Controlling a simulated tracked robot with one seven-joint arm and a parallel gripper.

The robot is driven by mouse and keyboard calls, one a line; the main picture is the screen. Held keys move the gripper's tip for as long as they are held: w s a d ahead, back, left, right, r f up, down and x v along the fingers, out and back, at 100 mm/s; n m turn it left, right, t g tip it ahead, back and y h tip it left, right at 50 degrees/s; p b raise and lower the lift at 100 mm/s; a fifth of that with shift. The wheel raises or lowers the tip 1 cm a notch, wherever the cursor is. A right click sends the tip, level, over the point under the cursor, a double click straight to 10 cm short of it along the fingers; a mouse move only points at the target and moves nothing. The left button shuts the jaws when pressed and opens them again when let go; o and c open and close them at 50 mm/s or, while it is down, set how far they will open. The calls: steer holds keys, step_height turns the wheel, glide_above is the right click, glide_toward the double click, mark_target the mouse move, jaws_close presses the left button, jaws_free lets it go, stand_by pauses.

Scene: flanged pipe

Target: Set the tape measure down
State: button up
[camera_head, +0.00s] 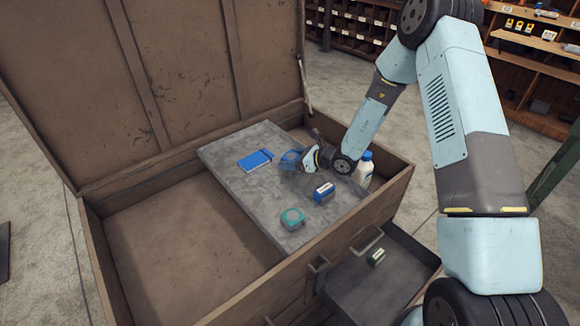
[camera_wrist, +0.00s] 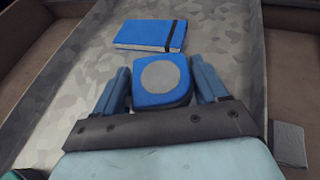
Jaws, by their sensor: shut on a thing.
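A blue tape measure with a round grey disc (camera_wrist: 162,82) sits between the two fingers of my gripper (camera_wrist: 160,70) in the wrist view. The fingers are shut on its left and right sides. In the head view the tape measure (camera_head: 290,159) shows at the tip of my gripper (camera_head: 297,160), over the grey panel (camera_head: 232,151) in the open chest. I cannot tell whether its underside touches the panel. A teal tape measure (camera_head: 292,218) lies on the panel nearer the front edge.
A blue notebook (camera_head: 255,160) with a dark strap lies just beyond my gripper; it also shows in the wrist view (camera_wrist: 147,35). A blue labelled box (camera_head: 324,193) and a white bottle (camera_head: 363,170) stand nearby. The panel is bare between the notebook and teal tape measure.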

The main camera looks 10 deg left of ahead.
steer(key=shift+w+a+f, duration=0.1)
steer(key=shift+a+f, duration=0.1)
steer(key=shift+f, duration=1.65)
steer(key=o, duration=1.2)
steer(key=v, duration=1.2)
